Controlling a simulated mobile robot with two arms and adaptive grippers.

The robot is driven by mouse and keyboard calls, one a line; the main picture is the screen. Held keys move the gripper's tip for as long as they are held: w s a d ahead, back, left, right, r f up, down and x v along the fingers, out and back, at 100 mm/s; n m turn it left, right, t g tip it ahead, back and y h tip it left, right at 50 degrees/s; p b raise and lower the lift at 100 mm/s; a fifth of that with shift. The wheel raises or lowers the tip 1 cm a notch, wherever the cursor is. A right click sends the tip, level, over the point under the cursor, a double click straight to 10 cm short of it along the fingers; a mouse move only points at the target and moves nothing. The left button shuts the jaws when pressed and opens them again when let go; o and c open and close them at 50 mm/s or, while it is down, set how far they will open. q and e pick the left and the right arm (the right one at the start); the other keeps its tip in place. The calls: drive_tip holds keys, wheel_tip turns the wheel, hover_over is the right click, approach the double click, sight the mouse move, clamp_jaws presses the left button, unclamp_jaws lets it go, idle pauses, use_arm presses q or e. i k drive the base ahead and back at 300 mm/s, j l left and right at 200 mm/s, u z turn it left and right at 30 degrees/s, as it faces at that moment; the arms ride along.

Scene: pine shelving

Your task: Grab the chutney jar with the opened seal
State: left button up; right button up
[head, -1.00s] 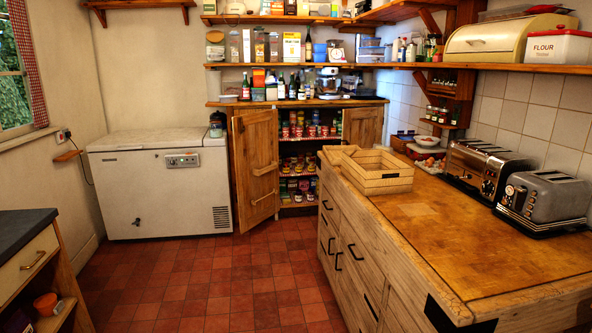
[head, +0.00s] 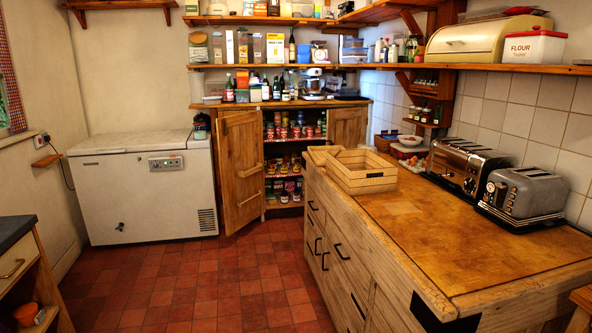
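In the head view an open pine cupboard (head: 256,201) stands against the back wall, with its doors swung outward. Several small jars and tins (head: 290,163) sit on its inner shelves. They are too small and far away to tell which is a chutney jar or whether any seal is opened. A dark-lidded jar (head: 202,125) stands on the right end of the white chest freezer; its contents and seal cannot be made out. Neither of my grippers shows.
A wooden counter (head: 450,235) fills the right side, bearing a wooden crate (head: 362,181) and two toasters (head: 522,196). The white chest freezer (head: 125,200) stands at the back left. Red tiled floor (head: 190,280) is clear between. A dark-topped unit (head: 16,229) is at the left edge.

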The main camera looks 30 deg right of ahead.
sight(296, 166)
drive_tip(key=i+l+z, duration=0.35)
drive_tip(key=i, duration=0.4)
drive_tip(key=i+z, duration=0.3)
drive_tip(key=i, duration=2.5)
drive_tip(key=i+z, duration=0.1)
drive_tip(key=i, duration=0.6)
drive_tip(key=i+z, duration=0.1)
drive_tip(key=i, duration=0.55)
drive_tip(key=i+j+z, duration=0.1)
drive_tip(key=i, duration=0.6)
